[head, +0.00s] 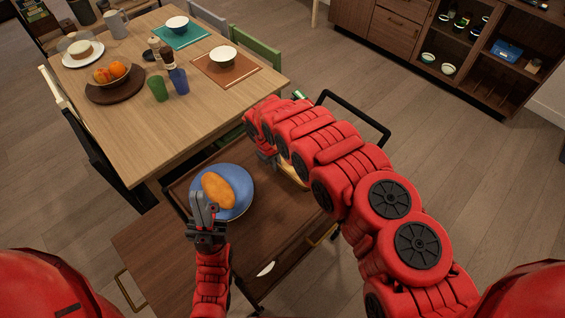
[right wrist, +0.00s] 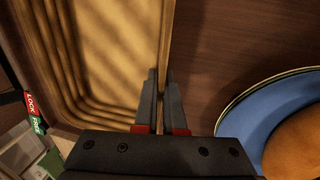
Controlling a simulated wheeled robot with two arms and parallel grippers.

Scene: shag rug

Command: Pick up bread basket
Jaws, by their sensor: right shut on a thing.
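The bread basket (right wrist: 112,45) is a tan, ribbed tray-like basket on a dark wooden cart top, seen at the left of the right wrist view. In the head view only a yellowish edge of the basket (head: 291,172) shows below my right arm. My right gripper (right wrist: 160,75) is shut on the basket's near side wall, one finger on each side of it. My left gripper (head: 204,208) is over the front-left rim of a blue plate, with its fingers close together; whether they are open is unclear.
The blue plate (head: 239,184) holds a loaf of bread (head: 219,190), beside the basket; the plate also shows in the right wrist view (right wrist: 262,112). A dining table (head: 150,118) with dishes stands behind left.

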